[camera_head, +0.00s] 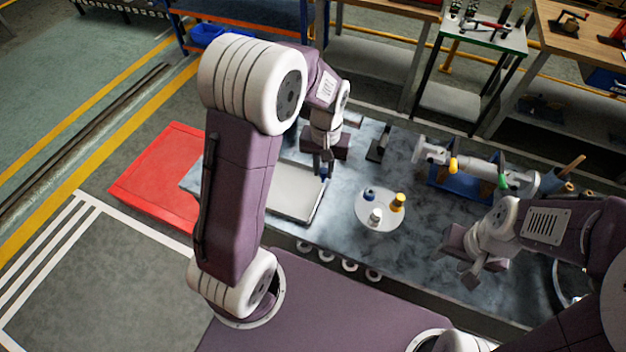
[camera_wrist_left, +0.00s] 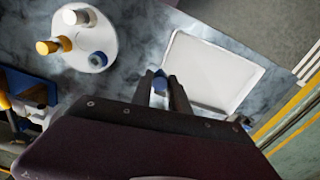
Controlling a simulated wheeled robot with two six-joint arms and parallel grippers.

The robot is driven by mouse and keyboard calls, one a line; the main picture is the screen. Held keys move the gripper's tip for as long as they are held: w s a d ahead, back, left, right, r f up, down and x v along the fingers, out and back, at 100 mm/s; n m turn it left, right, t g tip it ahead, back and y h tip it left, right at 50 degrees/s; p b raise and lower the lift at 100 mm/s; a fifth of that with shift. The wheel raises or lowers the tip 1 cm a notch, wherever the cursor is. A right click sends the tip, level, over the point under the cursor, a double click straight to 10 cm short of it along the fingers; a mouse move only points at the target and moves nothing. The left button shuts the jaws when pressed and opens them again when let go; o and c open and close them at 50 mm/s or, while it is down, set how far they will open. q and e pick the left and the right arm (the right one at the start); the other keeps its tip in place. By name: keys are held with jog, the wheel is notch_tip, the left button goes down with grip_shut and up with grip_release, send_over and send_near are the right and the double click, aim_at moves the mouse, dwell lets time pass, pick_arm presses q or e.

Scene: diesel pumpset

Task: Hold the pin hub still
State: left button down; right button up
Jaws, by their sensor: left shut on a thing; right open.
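I cannot tell whether this part is the pin hub. A white round plate (camera_head: 365,222) stands on the bench to the right of the tray, carrying a blue ring-like piece (camera_head: 369,192), a white piece (camera_head: 376,215) and a yellow-topped piece (camera_head: 398,202). My right gripper (camera_head: 458,272) is open and empty, low over the bench's right front, apart from the plate.
The white tray (camera_wrist_left: 207,72) looks empty. A white cylinder assembly with yellow and green fittings (camera_head: 475,165) rests on a blue cradle (camera_head: 455,183) at the back right. A red mat (camera_head: 160,180) lies left of the bench. Bench surface between tray and plate is clear.

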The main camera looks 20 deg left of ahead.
pick_arm(q)
jog(key=w+d+r+m, duration=0.1)
jog(key=w+d, duration=0.1)
jog(key=d, duration=0.4)
jog(key=w+d+r+m, duration=0.1)
jog(key=w+d+r, duration=0.1)
jog(key=d, duration=0.5)
jog(key=shift+w+r+m, duration=0.15)
jog(key=shift+w+m, duration=0.1)
jog(key=shift+m, duration=0.05)
